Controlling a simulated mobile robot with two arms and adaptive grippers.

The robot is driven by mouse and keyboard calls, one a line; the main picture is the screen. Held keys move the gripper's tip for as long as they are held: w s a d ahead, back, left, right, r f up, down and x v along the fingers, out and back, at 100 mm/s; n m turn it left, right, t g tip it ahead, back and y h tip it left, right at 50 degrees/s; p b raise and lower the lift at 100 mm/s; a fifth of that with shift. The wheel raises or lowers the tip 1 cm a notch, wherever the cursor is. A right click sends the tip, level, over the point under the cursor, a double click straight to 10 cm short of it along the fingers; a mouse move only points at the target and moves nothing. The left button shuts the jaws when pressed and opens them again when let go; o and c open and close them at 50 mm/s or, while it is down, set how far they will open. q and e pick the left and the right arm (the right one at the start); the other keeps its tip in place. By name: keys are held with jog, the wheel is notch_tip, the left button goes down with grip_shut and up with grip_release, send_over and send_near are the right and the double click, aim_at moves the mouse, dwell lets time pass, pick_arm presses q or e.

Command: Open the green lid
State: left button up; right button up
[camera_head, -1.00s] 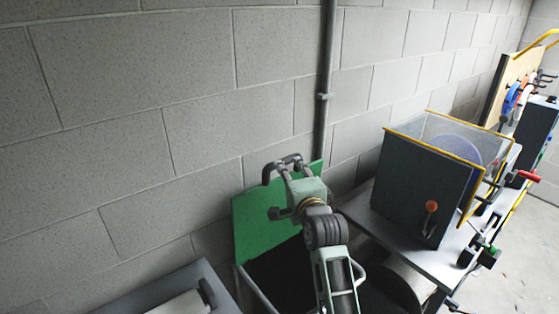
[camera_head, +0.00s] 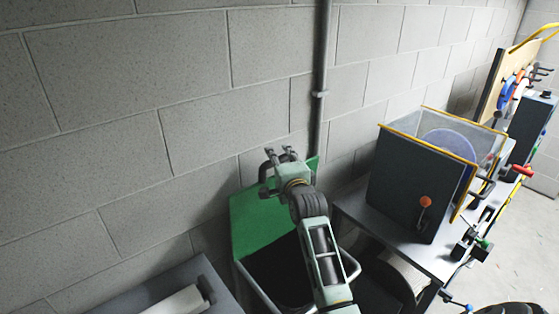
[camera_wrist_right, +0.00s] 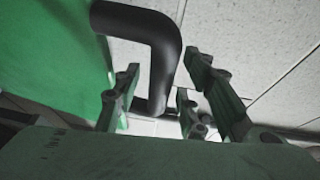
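The green lid (camera_head: 256,222) stands raised and tilted back toward the wall, above the dark opening of its bin (camera_head: 246,278). Its black handle (camera_head: 264,172) is at the lid's upper edge. My right gripper (camera_head: 281,154) is at the handle, with its fingers spread and pointing up. In the right wrist view the black handle (camera_wrist_right: 165,60) shows in front of and partly between the open fingers (camera_wrist_right: 157,95), with gaps on both sides. The green lid (camera_wrist_right: 50,55) fills the left of that view. My left gripper is not in view.
A grey block wall (camera_head: 120,110) with a vertical pipe (camera_head: 319,95) is close behind the lid. A table (camera_head: 355,212) with a dark box (camera_head: 408,190) stands to the right. A grey surface with a black handle (camera_head: 206,289) is at lower left. Floor shows at far right.

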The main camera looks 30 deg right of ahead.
grip_shut()
dwell(0.3)
